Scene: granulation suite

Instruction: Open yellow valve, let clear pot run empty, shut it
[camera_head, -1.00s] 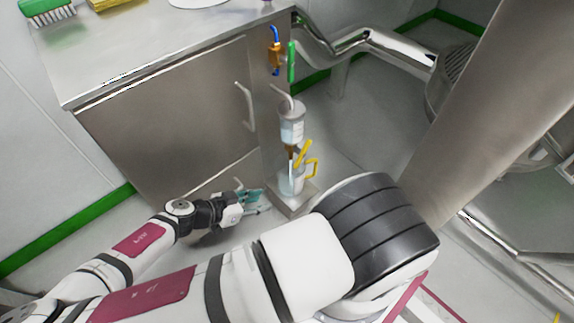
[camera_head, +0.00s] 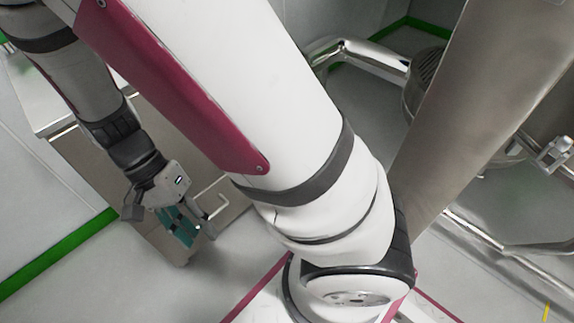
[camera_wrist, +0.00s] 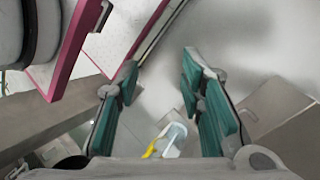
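My gripper (camera_head: 181,226) is in front of the steel cabinet (camera_head: 112,168) at the left of the head view, with its teal fingers pointing down. In the wrist view my gripper (camera_wrist: 161,62) has its fingers spread apart with nothing between the tips. A small pale vessel (camera_wrist: 174,139) with a yellow part beside it shows low between the fingers in the wrist view, some way off; it looks like the jug, but is too small to tell. My arm hides the clear pot and the yellow valve in the head view.
A large steel column (camera_head: 470,110) stands at the right of the head view. A shiny bent pipe (camera_head: 365,55) runs at the top, and more steel pipework (camera_head: 500,242) lies lower right. Open floor (camera_head: 90,280) shows at the lower left.

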